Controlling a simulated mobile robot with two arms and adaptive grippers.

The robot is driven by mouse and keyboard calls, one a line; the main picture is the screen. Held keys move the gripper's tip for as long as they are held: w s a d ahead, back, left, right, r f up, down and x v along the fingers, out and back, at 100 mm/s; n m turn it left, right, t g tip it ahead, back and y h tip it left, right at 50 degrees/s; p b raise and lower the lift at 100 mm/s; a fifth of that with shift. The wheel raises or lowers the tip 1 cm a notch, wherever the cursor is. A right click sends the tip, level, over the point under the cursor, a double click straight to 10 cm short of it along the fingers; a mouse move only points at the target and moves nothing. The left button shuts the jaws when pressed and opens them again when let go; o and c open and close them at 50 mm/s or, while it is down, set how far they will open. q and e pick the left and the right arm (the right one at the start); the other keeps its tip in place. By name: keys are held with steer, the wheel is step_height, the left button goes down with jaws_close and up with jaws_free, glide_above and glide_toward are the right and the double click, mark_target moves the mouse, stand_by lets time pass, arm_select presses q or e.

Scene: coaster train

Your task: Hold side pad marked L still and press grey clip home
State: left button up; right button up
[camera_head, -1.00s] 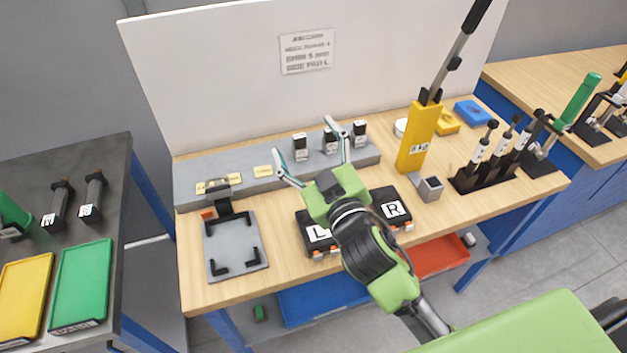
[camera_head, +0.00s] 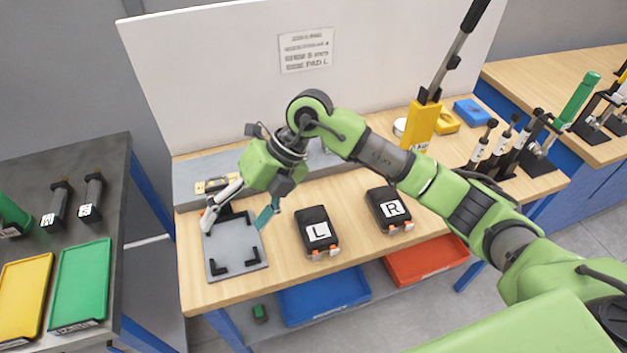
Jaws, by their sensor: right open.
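The side pad marked L (camera_head: 318,233) is a black block with a white L label and orange tips at its front edge. It lies on the wooden bench, right of a grey fixture plate (camera_head: 235,268) with black corner brackets. My right gripper (camera_head: 236,216) is open and empty, its fingers spread above the back part of the plate, left of the pad and apart from it. It hides part of the black piece at the plate's back edge. I cannot make out a grey clip. My left gripper is not in view.
A similar pad marked R (camera_head: 390,209) lies right of the L pad. A grey ledge (camera_head: 190,172) runs along the back, partly hidden by my arm. A yellow lever press (camera_head: 422,122) and several dark-handled tools stand at the right. The bench front is clear.

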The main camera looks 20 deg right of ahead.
steer(key=w+d+f+m+h, duration=0.1)
steer(key=w+d+h, duration=0.35)
steer(key=d, duration=0.55)
steer(key=m+t+h, duration=0.1)
steer(key=h, duration=0.2)
glide_above(314, 219)
step_height(314, 219, down, 12)
steer(key=p, duration=0.4)
steer(key=shift+f, duration=0.55)
steer(key=c, duration=1.5)
steer(key=shift+o, duration=0.2)
